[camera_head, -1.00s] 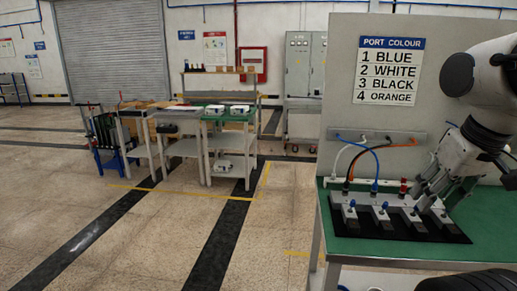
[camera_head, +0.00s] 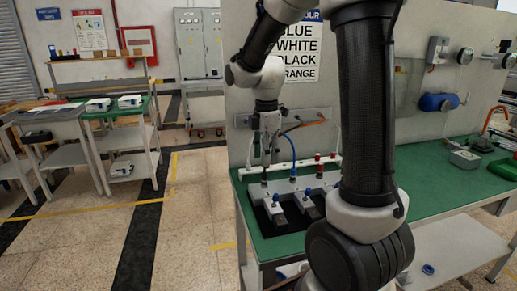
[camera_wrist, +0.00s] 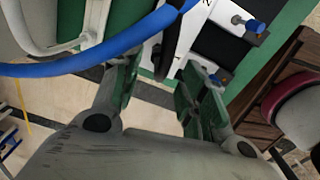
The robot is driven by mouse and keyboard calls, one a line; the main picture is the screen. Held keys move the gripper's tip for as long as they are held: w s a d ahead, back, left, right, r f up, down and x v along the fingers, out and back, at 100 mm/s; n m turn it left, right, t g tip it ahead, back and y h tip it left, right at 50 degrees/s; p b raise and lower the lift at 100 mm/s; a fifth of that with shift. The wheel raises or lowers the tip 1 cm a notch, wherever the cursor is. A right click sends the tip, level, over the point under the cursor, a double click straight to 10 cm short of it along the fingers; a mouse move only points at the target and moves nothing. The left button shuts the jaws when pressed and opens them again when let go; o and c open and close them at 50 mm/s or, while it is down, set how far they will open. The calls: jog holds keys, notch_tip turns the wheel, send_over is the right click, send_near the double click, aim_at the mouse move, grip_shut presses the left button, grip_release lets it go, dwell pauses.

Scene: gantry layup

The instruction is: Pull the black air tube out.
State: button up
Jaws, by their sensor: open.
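My gripper (camera_head: 267,160) is open and points down over the left end of the grey port block (camera_head: 292,186) in the head view. In the wrist view the two fingers (camera_wrist: 158,85) stand apart. The black air tube (camera_wrist: 171,38) runs down just beyond the gap between the fingertips; I cannot tell whether it lies between them. A blue tube (camera_wrist: 95,62) crosses in front of the left finger, and it also shows in the head view (camera_head: 294,152). A white tube (camera_wrist: 48,45) curves at the upper left. My gripper hides much of the black tube in the head view.
An orange tube (camera_head: 312,122) hangs from the back panel (camera_head: 425,122). My arm hides the block's right end.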

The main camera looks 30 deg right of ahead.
aim_at(265, 172)
jog(key=shift+w+f, duration=0.2)
jog(key=shift+f, duration=0.25)
notch_tip(265, 172, down, 7)
jog(key=shift+f, duration=0.1)
grip_shut()
grip_release()
